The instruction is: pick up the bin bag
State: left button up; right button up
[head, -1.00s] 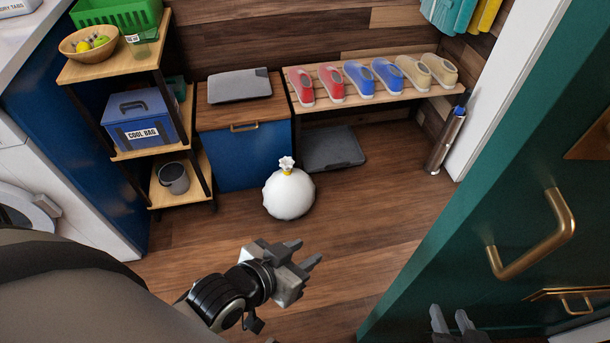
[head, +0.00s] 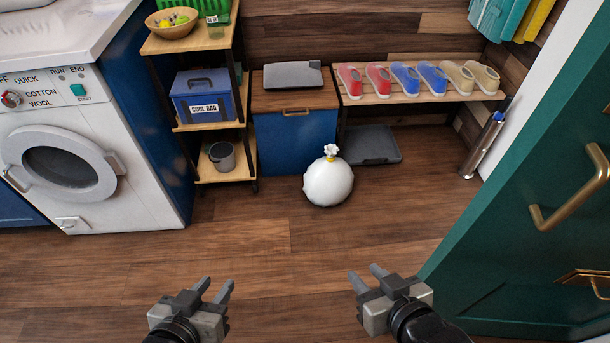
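The bin bag (head: 328,184) is a round white sack with a gathered neck and a yellow tie. It stands upright on the wooden floor in front of the blue cabinet. My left gripper (head: 216,287) is at the bottom, nearer than the bag and to its left, with its fingers apart and nothing between them. My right gripper (head: 366,278) is nearer than the bag and slightly to its right, with its fingers apart and empty. Neither gripper touches the bag.
A blue cabinet (head: 296,142) stands behind the bag, with a shoe bench (head: 425,92) to its right. A shelf unit (head: 225,170) and a washing machine (head: 80,150) are at left. A green door (head: 530,220) fills the right side. The floor between bag and grippers is clear.

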aim_at(329, 181)
jog(key=z, duration=0.05)
jog(key=i, duration=0.8)
jog(key=z, duration=0.45)
jog(key=k, duration=0.65)
jog(key=u, duration=1.15)
jog(key=i, duration=1.15)
jog(key=z, duration=1.35)
jog(key=i, duration=1)
jog(key=u, duration=0.05)
